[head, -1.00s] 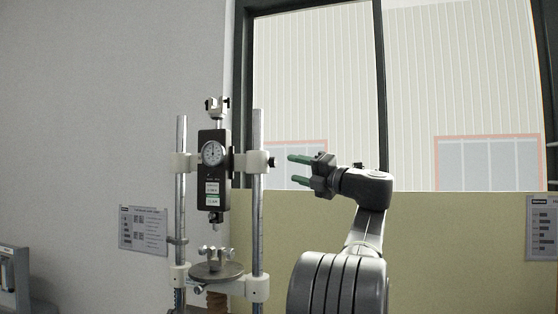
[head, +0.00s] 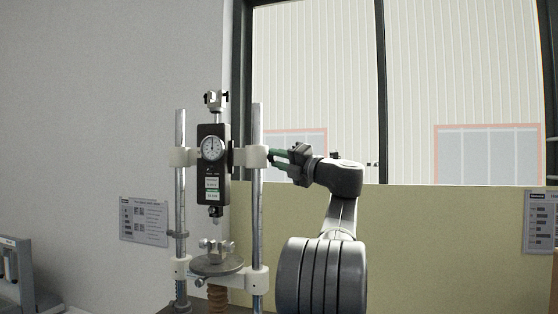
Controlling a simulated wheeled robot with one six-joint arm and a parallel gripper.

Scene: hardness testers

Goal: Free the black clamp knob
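The black clamp knob (head: 271,157) sits at the right end of the white clamp block (head: 249,156) on the tester's right-hand column. It is small and largely covered by my fingertips. My gripper (head: 274,157) reaches in from the right, its two green fingers pointing left at the knob. The fingertips overlap the knob in this view. I cannot tell whether they touch it or are closed on it. The black force gauge (head: 213,170) with its round dial hangs upright between the two columns.
The steel columns (head: 180,215) stand left and right of the gauge. A round plate (head: 215,266) with a wing-shaped fixture is below it. A printed sheet (head: 144,221) is on the wall at left, and a window is behind. The space right of my arm is free.

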